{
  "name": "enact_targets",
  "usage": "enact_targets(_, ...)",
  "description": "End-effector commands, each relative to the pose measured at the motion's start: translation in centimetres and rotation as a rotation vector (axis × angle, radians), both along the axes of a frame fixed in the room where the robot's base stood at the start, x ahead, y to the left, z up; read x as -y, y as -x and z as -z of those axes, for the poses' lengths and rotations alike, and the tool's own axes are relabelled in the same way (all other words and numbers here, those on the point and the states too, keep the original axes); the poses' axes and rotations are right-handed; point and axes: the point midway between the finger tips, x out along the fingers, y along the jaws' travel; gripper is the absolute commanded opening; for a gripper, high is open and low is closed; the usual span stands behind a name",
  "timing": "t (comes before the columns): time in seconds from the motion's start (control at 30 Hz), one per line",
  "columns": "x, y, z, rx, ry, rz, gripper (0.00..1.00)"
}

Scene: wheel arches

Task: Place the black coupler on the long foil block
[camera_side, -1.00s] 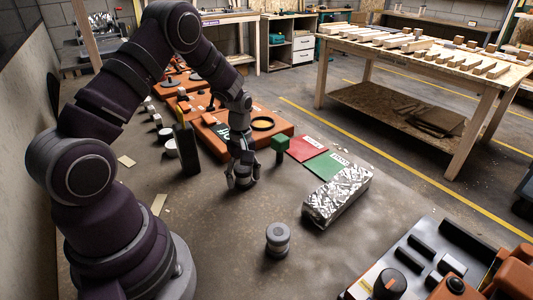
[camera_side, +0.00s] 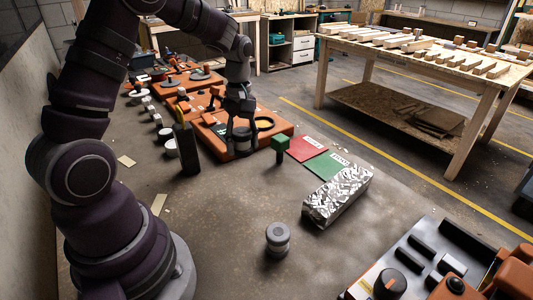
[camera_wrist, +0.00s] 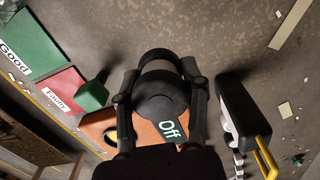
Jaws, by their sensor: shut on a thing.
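The black coupler (camera_side: 242,139) is a short dark cylinder with a grey top, held upright in my gripper (camera_side: 241,120) in the side view. In the wrist view my gripper (camera_wrist: 161,92) has its two fingers shut on the sides of the round black coupler (camera_wrist: 158,105). The coupler appears raised above the floor surface, in front of the orange board. The long foil block (camera_side: 338,198), crinkled and silver, lies to the right and nearer the camera, well apart from the gripper.
A grey ridged cylinder (camera_side: 278,238) stands left of the foil block. A green-headed post (camera_side: 280,145) and red (camera_side: 308,148) and green (camera_side: 335,164) label mats lie between. A tall black box (camera_side: 187,148) stands left of the gripper.

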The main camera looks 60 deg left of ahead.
Motion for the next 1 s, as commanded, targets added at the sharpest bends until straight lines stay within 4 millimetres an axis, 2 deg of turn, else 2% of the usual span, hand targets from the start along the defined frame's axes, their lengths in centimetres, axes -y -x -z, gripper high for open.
enact_targets(0.17, 5.7, 1.5, -0.5, -0.001, 0.012, -0.027, 0.19)
enact_targets(0.3, 10.4, 4.4, -0.3, -0.001, 0.011, -0.065, 0.19)
enact_targets(0.4, 12.3, 6.4, -0.1, -0.001, 0.005, -0.09, 0.19)
enact_targets(0.5, 13.2, 7.3, 0.1, -0.001, 0.0, -0.107, 0.19)
enact_targets(0.57, 13.4, 6.6, 0.3, -0.002, -0.001, -0.112, 0.19)
enact_targets(0.8, 14.4, -0.1, 1.1, -0.003, 0.0, -0.114, 0.19)
enact_targets(1.0, 15.0, -4.7, 1.5, -0.005, -0.001, -0.113, 0.19)
